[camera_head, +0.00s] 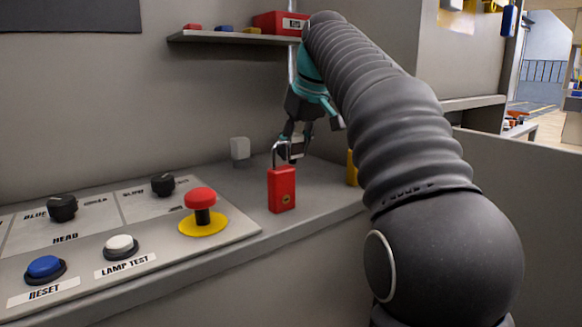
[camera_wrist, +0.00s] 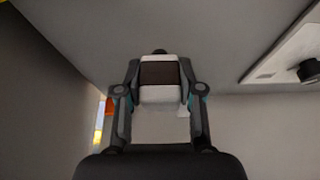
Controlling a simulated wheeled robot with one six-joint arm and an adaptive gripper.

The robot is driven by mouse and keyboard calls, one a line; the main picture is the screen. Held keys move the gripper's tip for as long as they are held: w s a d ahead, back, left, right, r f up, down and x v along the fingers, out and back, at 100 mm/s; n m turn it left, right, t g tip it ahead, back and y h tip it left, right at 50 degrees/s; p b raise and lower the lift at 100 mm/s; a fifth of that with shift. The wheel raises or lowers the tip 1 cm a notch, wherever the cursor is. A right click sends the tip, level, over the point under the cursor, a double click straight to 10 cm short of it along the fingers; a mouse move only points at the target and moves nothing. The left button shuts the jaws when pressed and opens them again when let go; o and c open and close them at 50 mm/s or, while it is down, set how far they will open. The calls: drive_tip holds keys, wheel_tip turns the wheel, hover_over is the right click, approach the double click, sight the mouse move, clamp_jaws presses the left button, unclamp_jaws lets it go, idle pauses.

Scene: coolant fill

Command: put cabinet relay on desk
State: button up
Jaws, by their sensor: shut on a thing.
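My gripper (camera_head: 296,143) is low over the back of the grey desk ledge (camera_head: 325,188), behind the red padlock. In the wrist view my gripper (camera_wrist: 160,78) is shut on the relay, a block with a dark brown middle and whitish ends (camera_wrist: 160,72). In the head view only a small pale part of the relay (camera_head: 297,148) shows between the fingers, partly behind the padlock's shackle. I cannot tell whether the relay touches the ledge.
The red padlock (camera_head: 282,190) stands upright on the ledge. The control panel (camera_head: 150,215) fills the left. A shelf (camera_head: 235,38) with a red box (camera_head: 280,23) is above.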

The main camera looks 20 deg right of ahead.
sight(295, 158)
drive_tip(key=shift+a+f+b, duration=0.1)
drive_tip(key=shift+f+b, duration=1.4)
drive_tip(key=shift+f, duration=0.15)
drive_tip(key=shift+f, duration=0.1)
drive_tip(key=o, duration=0.9)
drive_tip(key=shift+o, duration=0.2)
drive_tip(key=p+v, duration=0.4)
drive_tip(key=v, duration=0.8)
drive_tip(key=shift+p, duration=0.4)
